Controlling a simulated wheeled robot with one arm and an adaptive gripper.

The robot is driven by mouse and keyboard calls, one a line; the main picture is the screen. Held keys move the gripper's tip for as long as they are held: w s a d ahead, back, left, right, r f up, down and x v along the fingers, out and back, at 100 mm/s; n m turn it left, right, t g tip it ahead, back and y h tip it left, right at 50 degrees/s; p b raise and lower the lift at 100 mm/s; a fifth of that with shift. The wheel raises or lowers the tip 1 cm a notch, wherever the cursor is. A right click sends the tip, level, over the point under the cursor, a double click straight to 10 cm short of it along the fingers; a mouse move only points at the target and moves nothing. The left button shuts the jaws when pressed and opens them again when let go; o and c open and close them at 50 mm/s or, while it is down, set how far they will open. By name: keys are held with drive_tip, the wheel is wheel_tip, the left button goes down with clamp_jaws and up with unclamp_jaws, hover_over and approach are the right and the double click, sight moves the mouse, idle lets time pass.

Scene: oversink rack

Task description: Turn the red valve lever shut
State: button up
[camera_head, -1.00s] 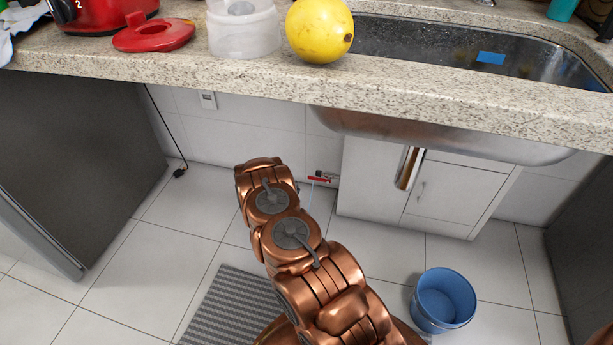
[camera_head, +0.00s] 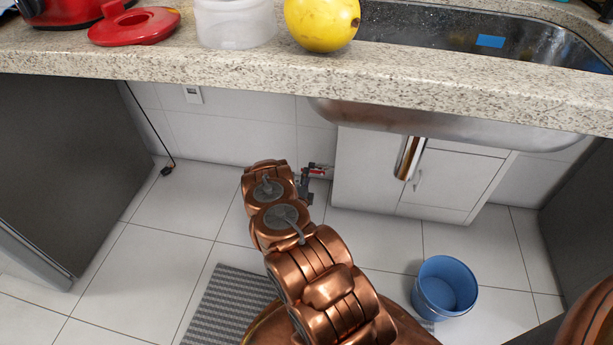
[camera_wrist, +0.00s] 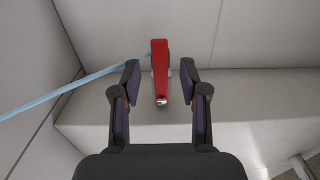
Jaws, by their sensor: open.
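The red valve lever (camera_wrist: 159,62) stands out from the wall below the counter. In the wrist view it lies upright in the picture, midway between my two fingers, with a gap on each side. A metal part shows at its lower end. In the head view the lever (camera_head: 319,168) is small, low on the wall left of the white cabinet. My gripper (camera_wrist: 160,80) is open, with one finger on each side of the lever. In the head view my gripper's dark fingers (camera_head: 306,180) are close to the lever, partly hidden behind my copper arm.
A thin blue hose (camera_wrist: 62,92) runs left from the valve. The granite counter (camera_head: 200,72) and sink basin (camera_head: 440,122) overhang the area. A white cabinet (camera_head: 375,175) stands just right of the valve. A blue bucket (camera_head: 444,287) and grey striped mat (camera_head: 225,305) lie on the tiled floor.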

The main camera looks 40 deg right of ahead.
drive_tip(key=shift+x, duration=0.8)
drive_tip(key=shift+c, duration=0.2)
clamp_jaws()
